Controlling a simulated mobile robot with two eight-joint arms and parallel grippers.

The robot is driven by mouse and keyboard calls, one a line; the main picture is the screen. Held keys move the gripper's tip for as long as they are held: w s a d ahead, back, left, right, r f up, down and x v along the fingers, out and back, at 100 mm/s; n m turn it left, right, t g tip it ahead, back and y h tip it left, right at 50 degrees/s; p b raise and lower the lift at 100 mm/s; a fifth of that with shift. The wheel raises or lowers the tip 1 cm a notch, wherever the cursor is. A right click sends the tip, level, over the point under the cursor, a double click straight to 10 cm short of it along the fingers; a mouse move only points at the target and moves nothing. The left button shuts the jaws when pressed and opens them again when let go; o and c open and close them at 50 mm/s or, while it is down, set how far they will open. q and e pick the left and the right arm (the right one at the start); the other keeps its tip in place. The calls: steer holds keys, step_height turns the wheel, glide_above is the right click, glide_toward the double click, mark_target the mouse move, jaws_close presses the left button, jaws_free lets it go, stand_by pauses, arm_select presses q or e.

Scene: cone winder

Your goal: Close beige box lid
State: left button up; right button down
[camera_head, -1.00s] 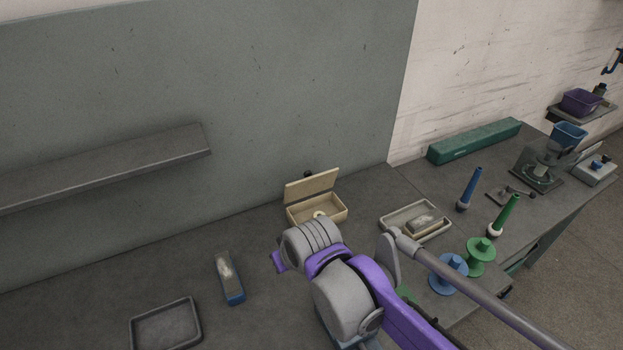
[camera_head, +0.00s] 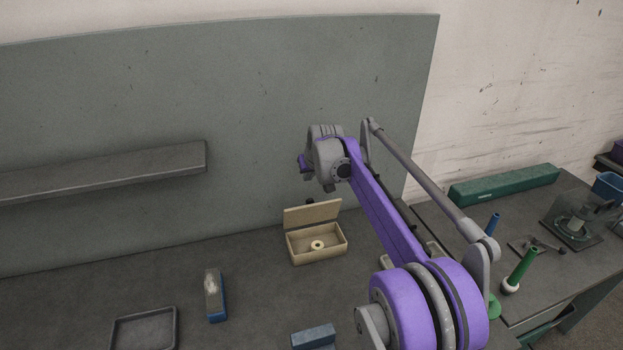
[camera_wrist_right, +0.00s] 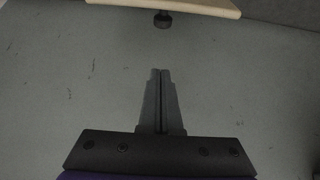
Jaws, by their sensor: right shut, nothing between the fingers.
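The beige box (camera_head: 318,256) stands on the grey bench near the back panel, with a pale ring (camera_head: 317,245) inside. Its lid (camera_head: 312,213) is open and stands up at the box's back edge. A dark knob (camera_head: 308,204) shows at the lid's top edge. The right wrist view shows the lid's edge (camera_wrist_right: 175,6) and the knob (camera_wrist_right: 162,20) at the top. My right gripper (camera_wrist_right: 160,73) is shut and empty, apart from the knob. In the head view my right wrist is above the lid; the fingertips are not clear there. My left gripper is not in view.
A blue brush-like block (camera_head: 214,297), a dark tray (camera_head: 145,332) and a blue-grey block (camera_head: 313,337) lie in front. Right are a green case (camera_head: 505,184) and a green spindle (camera_head: 520,268). The back panel (camera_head: 240,110) rises close behind the box; a shelf (camera_head: 100,172) juts out left.

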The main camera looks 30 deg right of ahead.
mark_target(310, 200)
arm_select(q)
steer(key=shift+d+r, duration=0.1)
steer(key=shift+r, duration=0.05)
arm_select(e)
steer(key=x, duration=0.6)
steer(key=shift+w+d+f, duration=0.15)
steer(key=shift+w+f, duration=0.05)
steer(key=shift+f, duration=0.1)
steer(key=s, duration=0.1)
steer(key=s+f, duration=0.1)
steer(key=s+a, duration=0.1)
steer(key=shift+s+f, duration=0.15)
steer(key=shift+s, duration=0.25)
steer(key=shift+w, duration=0.1)
